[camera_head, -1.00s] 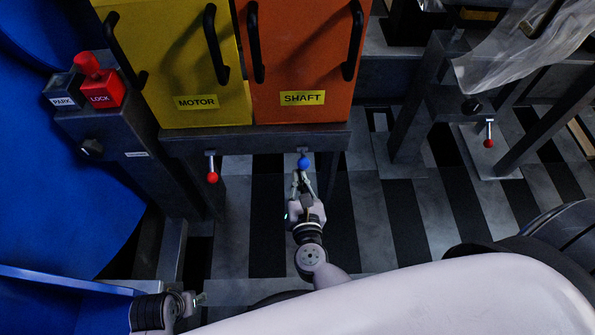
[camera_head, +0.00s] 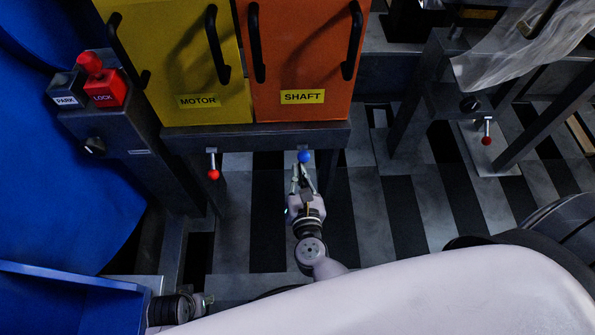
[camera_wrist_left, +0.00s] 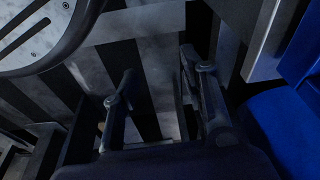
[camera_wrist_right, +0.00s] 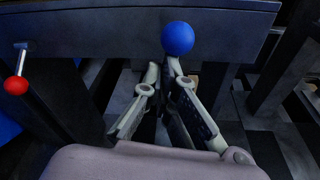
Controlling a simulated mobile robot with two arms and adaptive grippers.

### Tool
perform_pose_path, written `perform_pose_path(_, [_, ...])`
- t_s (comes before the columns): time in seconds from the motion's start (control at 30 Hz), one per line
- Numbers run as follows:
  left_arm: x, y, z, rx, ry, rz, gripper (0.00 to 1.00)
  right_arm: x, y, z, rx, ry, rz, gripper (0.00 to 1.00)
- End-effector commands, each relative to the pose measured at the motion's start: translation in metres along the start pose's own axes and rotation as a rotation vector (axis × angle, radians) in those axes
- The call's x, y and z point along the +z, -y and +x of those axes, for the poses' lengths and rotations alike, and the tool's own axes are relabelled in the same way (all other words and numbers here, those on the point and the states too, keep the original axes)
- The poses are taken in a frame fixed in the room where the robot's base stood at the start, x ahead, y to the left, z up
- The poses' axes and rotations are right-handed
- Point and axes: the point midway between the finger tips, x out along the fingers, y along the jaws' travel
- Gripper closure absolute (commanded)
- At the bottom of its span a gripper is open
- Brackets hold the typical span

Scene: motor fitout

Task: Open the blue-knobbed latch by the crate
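The latch with the blue knob (camera_head: 305,157) hangs from the dark beam below the orange SHAFT panel. The knob also shows in the right wrist view (camera_wrist_right: 178,38). My right gripper (camera_head: 299,170) is just below the knob, its fingertips close to it. In the right wrist view the fingers (camera_wrist_right: 163,70) converge with a narrow gap between the tips; nothing shows held. I cannot tell whether they touch the knob. My left gripper (camera_head: 207,301) is low at the left, partly hidden; its spread fingers (camera_wrist_left: 158,75) are empty in the left wrist view.
A blue bin (camera_head: 70,290) fills the lower left. Red-knobbed latches (camera_head: 213,174) (camera_head: 486,140) hang left of the blue knob and farther right. The yellow MOTOR panel (camera_head: 165,60) and orange SHAFT panel (camera_head: 300,50) stand above the beam. A red LOCK button (camera_head: 103,88) is at left.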

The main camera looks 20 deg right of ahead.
Motion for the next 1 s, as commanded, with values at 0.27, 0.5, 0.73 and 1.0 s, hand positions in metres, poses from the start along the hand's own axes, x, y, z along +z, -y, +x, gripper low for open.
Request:
perform_pose_path(0.27, [0.001, 0.000, 0.001, 0.000, 0.003, 0.000, 0.60, 0.004, -0.001, 0.002, 0.000, 0.011, 0.001, 1.00])
perform_pose_path(0.5, [-0.018, 0.001, -0.031, -0.002, -0.024, -0.004, 0.60, -0.009, -0.003, 0.007, 0.001, 0.009, 0.001, 1.00])
perform_pose_path(0.73, [-0.031, 0.004, -0.075, -0.006, -0.048, -0.008, 0.60, -0.024, -0.005, 0.012, 0.001, 0.003, 0.000, 1.00])
perform_pose_path(1.0, [-0.035, 0.006, -0.127, -0.011, -0.073, -0.011, 0.60, -0.039, -0.008, 0.018, 0.002, 0.000, 0.000, 1.00])
